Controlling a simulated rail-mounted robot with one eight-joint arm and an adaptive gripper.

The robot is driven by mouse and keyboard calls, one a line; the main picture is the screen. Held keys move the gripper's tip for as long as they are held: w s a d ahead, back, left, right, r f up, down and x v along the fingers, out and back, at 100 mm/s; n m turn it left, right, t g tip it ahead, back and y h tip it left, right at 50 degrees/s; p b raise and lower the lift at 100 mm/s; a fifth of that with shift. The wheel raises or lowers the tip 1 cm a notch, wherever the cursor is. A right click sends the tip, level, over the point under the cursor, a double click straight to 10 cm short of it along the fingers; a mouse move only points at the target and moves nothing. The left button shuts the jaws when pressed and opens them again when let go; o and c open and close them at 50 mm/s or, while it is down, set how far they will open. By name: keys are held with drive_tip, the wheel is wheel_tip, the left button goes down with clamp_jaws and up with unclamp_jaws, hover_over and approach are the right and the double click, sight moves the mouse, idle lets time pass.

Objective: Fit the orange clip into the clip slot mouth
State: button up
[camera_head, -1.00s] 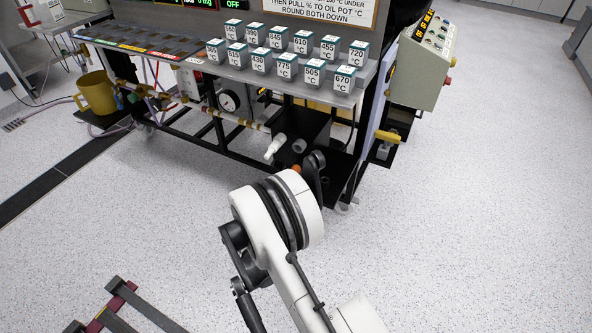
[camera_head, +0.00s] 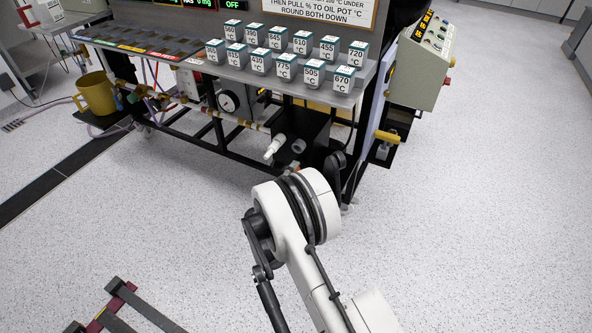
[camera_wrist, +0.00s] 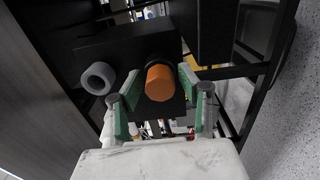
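An orange part with a six-sided end (camera_wrist: 160,83), which I take to be the orange clip, shows in the wrist view in front of a dark round fitting. In the head view only a small orange spot (camera_head: 293,166) shows beside my arm's end. My gripper (camera_wrist: 158,87) has its two green-padded fingers apart, with the orange part between the tips in the picture. Gaps show on both sides of it, and I see no contact. How far the tips are from it in depth is unclear. I cannot make out the clip slot mouth.
A grey ring-shaped pipe end (camera_wrist: 98,78) sits left of the orange part on a black box (camera_wrist: 100,52). A white pipe stub (camera_head: 274,147) sticks out of the rig. Black frame bars surround this spot. Temperature blocks (camera_head: 285,67) stand on the shelf above.

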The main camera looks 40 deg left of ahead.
clamp_jaws()
drive_tip(key=shift+s, duration=0.6)
idle(0.4)
drive_tip(key=shift+c, duration=1.6)
unclamp_jaws()
clamp_jaws()
drive_tip(key=shift+s+d, duration=0.1)
drive_tip(key=s, duration=0.4)
drive_tip(key=shift+s+d, duration=0.2)
drive_tip(key=shift+d, duration=0.15)
